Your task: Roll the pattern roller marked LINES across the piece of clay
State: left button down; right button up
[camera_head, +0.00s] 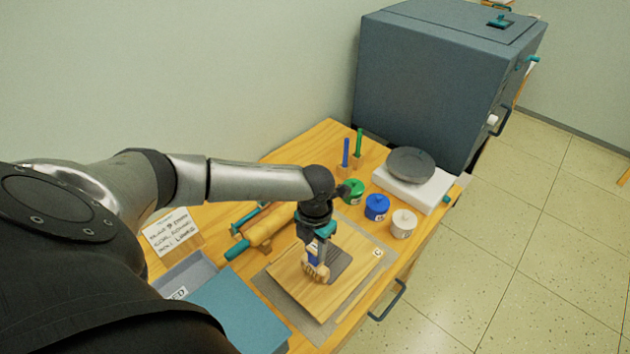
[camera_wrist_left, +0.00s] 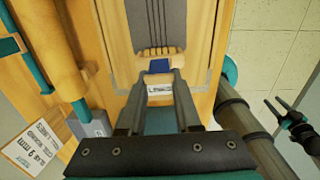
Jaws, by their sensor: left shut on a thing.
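The LINES pattern roller (camera_head: 318,272) has a pale wooden cylinder, a blue part and a white label. In the left wrist view the roller (camera_wrist_left: 142,66) lies crosswise at the near end of the clay, and its label reads LINES. My left gripper (camera_head: 317,252) is shut on the roller, pointing down over the wooden board (camera_head: 293,284). The piece of clay (camera_head: 341,262) is a dark grey slab on that board, partly hidden by the gripper. In the wrist view the clay (camera_wrist_left: 158,18) shows several dark parallel grooves beside the roller.
A grey box (camera_head: 187,272), a teal panel (camera_head: 240,312) and a written card (camera_head: 172,232) are at left.

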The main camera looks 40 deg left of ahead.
pick_arm(q)
notch_tip(320, 180, up, 8)
jog(key=p, duration=0.8)
jog(key=shift+r, duration=0.15)
jog(key=shift+w, duration=0.1)
